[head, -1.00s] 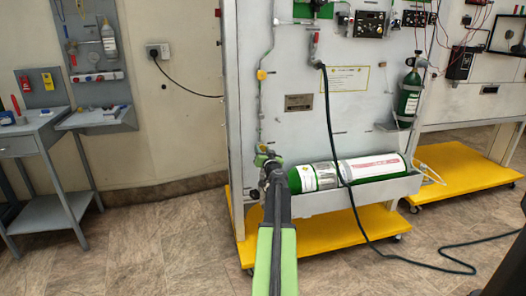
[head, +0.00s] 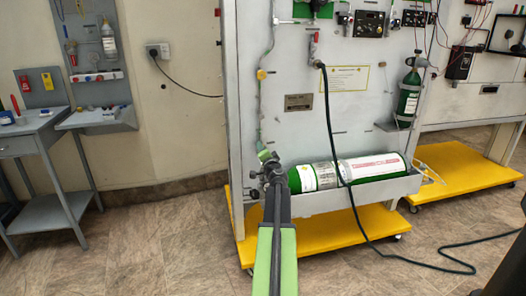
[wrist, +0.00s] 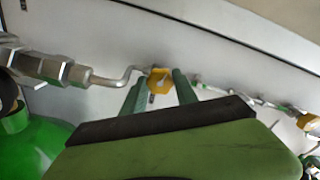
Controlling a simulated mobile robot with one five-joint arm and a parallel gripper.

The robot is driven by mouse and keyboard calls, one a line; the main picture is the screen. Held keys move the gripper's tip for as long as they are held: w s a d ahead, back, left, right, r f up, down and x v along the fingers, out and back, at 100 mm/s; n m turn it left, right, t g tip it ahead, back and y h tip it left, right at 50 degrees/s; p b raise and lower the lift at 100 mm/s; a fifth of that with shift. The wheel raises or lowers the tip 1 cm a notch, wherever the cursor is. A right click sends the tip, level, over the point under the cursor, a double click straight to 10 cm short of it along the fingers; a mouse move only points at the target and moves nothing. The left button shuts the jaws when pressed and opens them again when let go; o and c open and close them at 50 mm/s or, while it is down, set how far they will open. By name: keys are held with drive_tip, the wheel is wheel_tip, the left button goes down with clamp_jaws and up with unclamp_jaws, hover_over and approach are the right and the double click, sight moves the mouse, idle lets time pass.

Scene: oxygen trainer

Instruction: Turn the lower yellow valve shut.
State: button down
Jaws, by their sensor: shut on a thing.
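The lower yellow valve (wrist: 159,79) is a small yellow knob on a thin silver pipe, near the middle of the wrist view. My gripper (wrist: 160,86) has one green finger on each side of it and is shut on it. How far the valve is turned I cannot tell. In the head view my gripper (head: 265,155) is at the panel's lower left, beside the green cylinder, and hides the lower valve. The upper yellow valve (head: 261,74) is higher on the same pipe; a second yellow knob (wrist: 307,121) shows at right in the wrist view.
A green and white cylinder (head: 350,172) lies in a grey tray (head: 365,194) right of my gripper. A dark green hose (head: 334,140) hangs in front and runs over the floor. A yellow base (head: 315,236) juts out below. Open floor and a grey bench (head: 30,145) are at left.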

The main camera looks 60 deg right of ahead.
drive_tip(key=shift+s+m, duration=0.1)
drive_tip(key=shift+m, duration=0.5)
drive_tip(key=c, duration=0.9)
unclamp_jaws()
drive_tip(key=shift+c, duration=0.2)
